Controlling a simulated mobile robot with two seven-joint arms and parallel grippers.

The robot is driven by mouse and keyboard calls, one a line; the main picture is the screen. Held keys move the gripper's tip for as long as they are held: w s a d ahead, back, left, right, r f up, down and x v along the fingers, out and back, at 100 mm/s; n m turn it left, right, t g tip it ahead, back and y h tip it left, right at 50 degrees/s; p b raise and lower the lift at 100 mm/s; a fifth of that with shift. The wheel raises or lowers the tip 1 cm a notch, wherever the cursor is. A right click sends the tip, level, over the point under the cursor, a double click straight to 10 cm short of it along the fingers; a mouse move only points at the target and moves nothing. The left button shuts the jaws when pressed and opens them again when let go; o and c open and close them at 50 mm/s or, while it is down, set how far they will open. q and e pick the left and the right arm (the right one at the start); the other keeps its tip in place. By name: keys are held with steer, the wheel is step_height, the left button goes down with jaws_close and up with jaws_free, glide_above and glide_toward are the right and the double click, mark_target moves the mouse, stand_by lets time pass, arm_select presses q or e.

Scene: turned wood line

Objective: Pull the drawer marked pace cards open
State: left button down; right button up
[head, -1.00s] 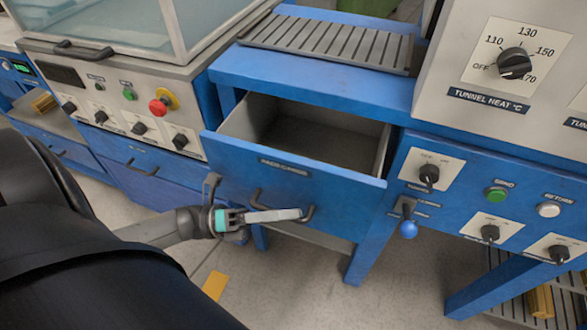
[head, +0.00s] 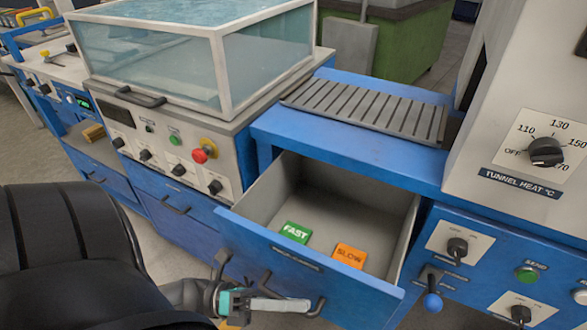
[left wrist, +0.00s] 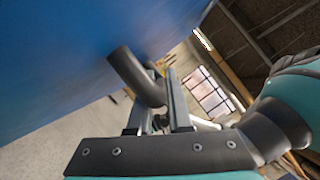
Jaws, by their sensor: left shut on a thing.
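The blue drawer (head: 345,292) stands pulled well out from the blue bench, and its label is too small to read surely. Inside lie a green card marked FAST (head: 296,232) and an orange card marked SLOW (head: 349,256). My left gripper (head: 285,304) is at the drawer front, shut on its dark handle (head: 318,306). In the left wrist view the handle (left wrist: 138,78) runs down between the fingers (left wrist: 158,112), close to the blue front. My right gripper is not in view.
A clear-covered tank (head: 205,60) stands on the neighbouring machine at left, with a red knob (head: 200,155). A slatted tray (head: 370,108) lies on the bench behind the drawer.

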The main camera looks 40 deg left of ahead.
arm_select(q)
steer(key=c, duration=0.8)
jaws_free()
steer(key=shift+c, duration=0.2)
steer(key=b+v, duration=0.2)
steer(key=v, duration=1.3)
steer(key=shift+a, duration=0.15)
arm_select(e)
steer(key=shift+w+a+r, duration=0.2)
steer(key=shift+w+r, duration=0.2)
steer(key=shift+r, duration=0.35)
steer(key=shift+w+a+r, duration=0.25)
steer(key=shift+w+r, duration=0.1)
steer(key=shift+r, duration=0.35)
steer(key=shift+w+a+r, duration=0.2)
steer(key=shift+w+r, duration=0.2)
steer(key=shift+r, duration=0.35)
arm_select(q)
steer(key=shift+s, duration=0.1)
